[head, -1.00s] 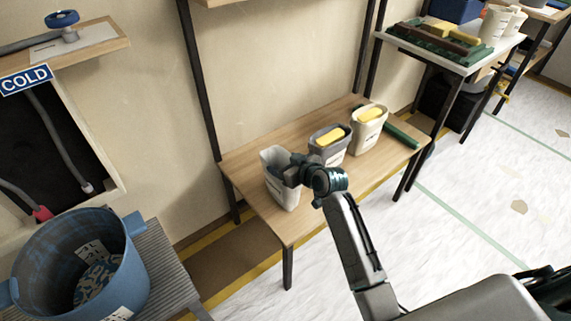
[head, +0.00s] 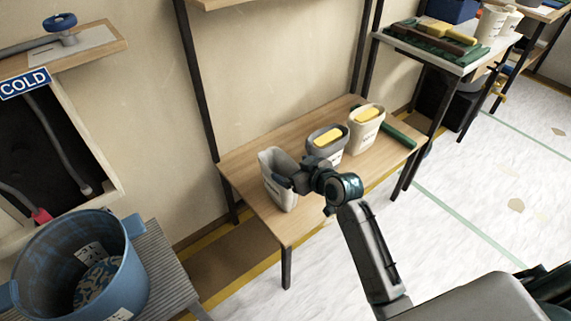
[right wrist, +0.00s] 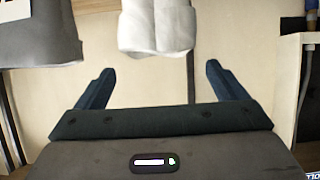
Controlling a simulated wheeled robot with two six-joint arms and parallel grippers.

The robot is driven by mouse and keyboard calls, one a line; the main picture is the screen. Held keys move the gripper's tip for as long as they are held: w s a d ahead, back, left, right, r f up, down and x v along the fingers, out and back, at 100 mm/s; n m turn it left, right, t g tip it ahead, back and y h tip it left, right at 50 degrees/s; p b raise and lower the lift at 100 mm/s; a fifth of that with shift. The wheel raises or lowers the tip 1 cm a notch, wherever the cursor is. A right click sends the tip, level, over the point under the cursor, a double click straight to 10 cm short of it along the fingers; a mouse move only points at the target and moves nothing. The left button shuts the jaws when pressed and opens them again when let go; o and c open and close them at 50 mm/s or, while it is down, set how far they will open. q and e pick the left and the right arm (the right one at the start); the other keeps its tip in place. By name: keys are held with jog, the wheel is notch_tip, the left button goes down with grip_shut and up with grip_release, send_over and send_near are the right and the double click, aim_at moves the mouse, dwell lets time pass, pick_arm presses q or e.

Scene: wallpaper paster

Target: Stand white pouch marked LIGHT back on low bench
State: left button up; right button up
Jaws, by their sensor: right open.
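A white pouch (head: 272,163) stands upright on the left end of the low wooden bench (head: 240,159) in the head view. Its marking is too small to read and partly hidden. My right gripper (head: 284,181) is beside its right side, with a dark blue finger in front of it. In the right wrist view, the fingers (right wrist: 157,85) are spread wide with nothing between them. A white form (right wrist: 157,25), seemingly the pouch, lies beyond the fingertips. My left gripper is not in view.
A grey pouch (head: 319,154) and another pale pouch (head: 364,137), both with yellow sponges, stand to the right on the bench. A blue bucket (head: 133,270) stands at lower left.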

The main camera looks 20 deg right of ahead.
jog(key=v, duration=0.7)
jog(key=s+d+f+m+g+h, duration=0.1)
jog(key=s+f+g+h, duration=0.1)
jog(key=s, duration=1.1)
jog(key=s+d+f+m+g+h, duration=0.1)
jog(key=s+f+g, duration=0.4)
jog(key=s, duration=0.9)
notch_tip(320, 180, down, 2)
jog(key=shift+d+f+m+h, duration=0.1)
jog(key=shift+d+m+h, duration=0.1)
jog(key=shift+m+h, duration=0.45)
jog(key=shift+s, duration=0.15)
